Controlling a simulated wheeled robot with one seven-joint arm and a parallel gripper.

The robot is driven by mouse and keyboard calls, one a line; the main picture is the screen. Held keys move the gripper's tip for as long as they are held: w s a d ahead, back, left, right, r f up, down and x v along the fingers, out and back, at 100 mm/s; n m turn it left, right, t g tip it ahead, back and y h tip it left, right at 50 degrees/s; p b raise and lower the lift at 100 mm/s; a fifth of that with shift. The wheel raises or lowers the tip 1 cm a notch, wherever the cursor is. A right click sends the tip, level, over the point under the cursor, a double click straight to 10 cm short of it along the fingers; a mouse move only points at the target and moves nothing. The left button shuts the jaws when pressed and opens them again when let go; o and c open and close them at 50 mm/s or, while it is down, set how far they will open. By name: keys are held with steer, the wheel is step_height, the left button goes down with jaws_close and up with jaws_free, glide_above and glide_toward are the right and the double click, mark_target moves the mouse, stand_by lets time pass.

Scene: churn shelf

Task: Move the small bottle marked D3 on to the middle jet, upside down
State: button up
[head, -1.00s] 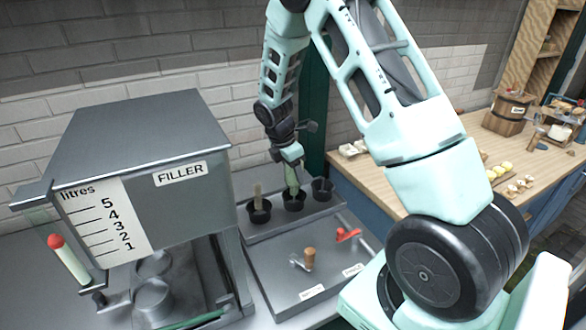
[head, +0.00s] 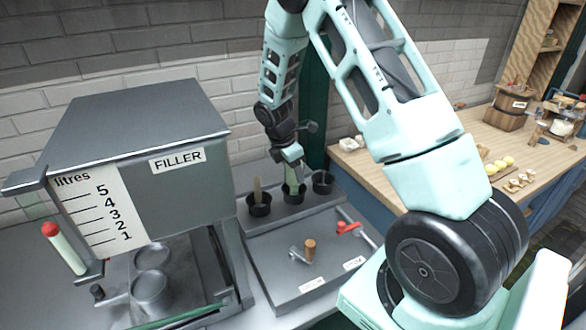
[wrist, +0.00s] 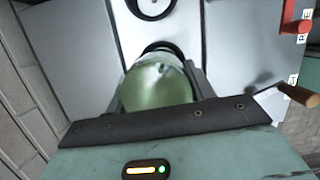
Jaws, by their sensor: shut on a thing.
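A row of three black jet cups stands on the grey ledge. My gripper (head: 292,168) points down over the middle jet (head: 292,193) and is shut on a pale green bottle (head: 292,183). The bottle is upright in line with the cup, and its lower end meets or enters the cup; I cannot tell whether it rests there. In the wrist view the bottle's rounded green end (wrist: 158,85) faces the camera between the fingers. No D3 mark can be read. The right jet (head: 323,183) looks empty.
A grey filler (head: 140,165) with a litre scale stands at left. In front of the jets, a grey panel (head: 285,275) carries a wooden-handled tap (head: 310,248) and a red-handled one (head: 348,227). A wooden bench (head: 455,150) with small items stands at right.

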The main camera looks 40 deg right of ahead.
steer(key=shift+f, duration=0.65)
steer(key=shift+b, duration=0.3)
steer(key=shift+f, duration=0.25)
steer(key=o, duration=1.3)
steer(key=shift+a+r, duration=0.1)
steer(key=shift+w+a+r+p, duration=0.2)
steer(key=shift+a+r+p, duration=0.65)
steer(key=shift+r, duration=0.1)
